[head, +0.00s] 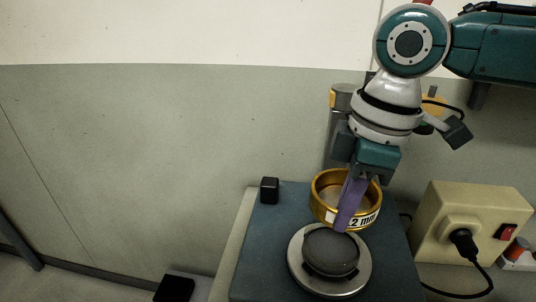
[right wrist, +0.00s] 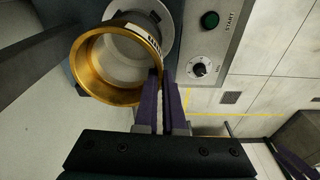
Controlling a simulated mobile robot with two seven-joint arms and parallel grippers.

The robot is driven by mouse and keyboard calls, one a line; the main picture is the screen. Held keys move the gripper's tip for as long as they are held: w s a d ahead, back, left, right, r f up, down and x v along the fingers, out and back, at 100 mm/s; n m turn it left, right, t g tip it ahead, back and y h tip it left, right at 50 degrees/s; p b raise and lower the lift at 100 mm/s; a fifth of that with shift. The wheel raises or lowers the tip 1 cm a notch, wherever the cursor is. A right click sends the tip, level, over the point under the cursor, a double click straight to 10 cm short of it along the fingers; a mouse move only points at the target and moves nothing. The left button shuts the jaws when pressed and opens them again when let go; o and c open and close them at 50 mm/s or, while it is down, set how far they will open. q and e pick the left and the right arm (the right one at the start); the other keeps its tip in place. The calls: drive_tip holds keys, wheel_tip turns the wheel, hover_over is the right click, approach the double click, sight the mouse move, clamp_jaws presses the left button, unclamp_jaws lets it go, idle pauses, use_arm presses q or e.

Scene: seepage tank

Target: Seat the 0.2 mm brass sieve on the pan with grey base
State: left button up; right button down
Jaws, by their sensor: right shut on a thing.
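The brass sieve (head: 318,200) is a gold ring with a white label, on which "2 mm" is partly readable. My right gripper (head: 346,215) is shut on its rim, with purple fingers across the near side. In the right wrist view the sieve (right wrist: 88,78) is left of the fingertips (right wrist: 162,85). The round metal pan (head: 298,262) with a dark grey middle sits on the dark bench top, nearer than the sieve in the head view. The sieve appears apart from the pan; its height is hard to judge.
A small black block (head: 270,190) stands at the bench top's (head: 262,235) back left corner. A beige box (head: 455,215) with a plug, cable and red switch is at the right. The right wrist view shows a panel with a green START button (right wrist: 210,19) and a knob (right wrist: 199,68).

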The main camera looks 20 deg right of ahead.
drive_tip(key=shift+r+p, duration=0.15)
drive_tip(key=shift+p, duration=0.35)
wheel_tip(320, 180, down, 6)
drive_tip(key=b, duration=0.4)
drive_tip(key=shift+p, duration=0.7)
idle(0.6)
drive_tip(key=shift+f+b, duration=0.75)
drive_tip(key=shift+f, duration=0.3)
drive_tip(key=c, duration=0.9)
unclamp_jaws()
drive_tip(key=shift+c, duration=0.2)
